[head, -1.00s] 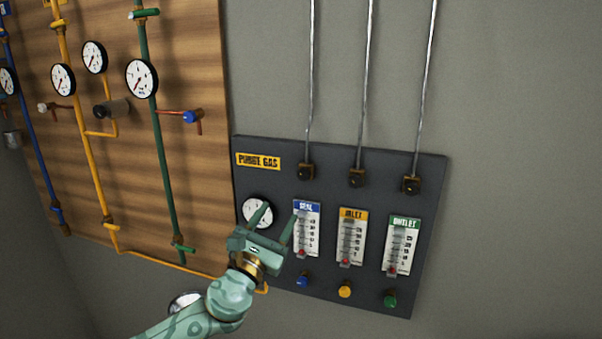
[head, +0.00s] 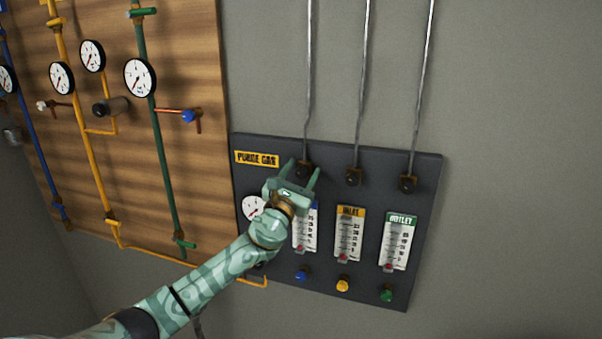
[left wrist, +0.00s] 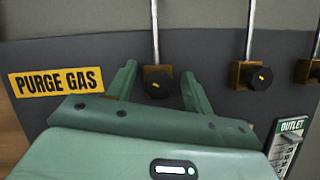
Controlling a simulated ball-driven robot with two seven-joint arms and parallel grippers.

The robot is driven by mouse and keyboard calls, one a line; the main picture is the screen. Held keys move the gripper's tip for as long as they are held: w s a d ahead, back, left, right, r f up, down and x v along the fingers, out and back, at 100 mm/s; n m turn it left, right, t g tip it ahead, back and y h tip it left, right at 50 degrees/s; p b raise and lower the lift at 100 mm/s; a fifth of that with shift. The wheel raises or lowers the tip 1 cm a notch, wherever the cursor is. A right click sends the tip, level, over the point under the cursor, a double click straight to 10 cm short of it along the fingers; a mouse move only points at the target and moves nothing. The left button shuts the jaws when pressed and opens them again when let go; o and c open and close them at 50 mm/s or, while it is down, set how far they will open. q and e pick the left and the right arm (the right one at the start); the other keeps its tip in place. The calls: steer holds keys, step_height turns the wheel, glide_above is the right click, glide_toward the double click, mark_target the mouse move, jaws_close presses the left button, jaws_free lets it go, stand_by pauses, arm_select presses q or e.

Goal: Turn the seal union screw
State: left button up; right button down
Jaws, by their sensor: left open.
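The seal union screw (head: 303,171) is a black knob on a brass block, at the foot of the leftmost metal tube on the dark purge gas panel (head: 420,260). It also shows in the left wrist view (left wrist: 158,87). My left gripper (head: 304,172) is open and empty, its two fingers pointing at the panel. In the left wrist view the fingers stand on either side of the screw, which appears between them with gaps on both sides. How far the fingertips are from the panel is hard to tell. My right gripper is not in view.
The inlet union (head: 354,176) and outlet union (head: 408,183) sit to the right. Below are flow meters, partly hidden by my left gripper, and blue, yellow and green knobs (head: 342,286). A wooden board (head: 190,60) with pipes and gauges stands left.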

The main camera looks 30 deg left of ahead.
arm_select(q)
steer(key=c, duration=1)
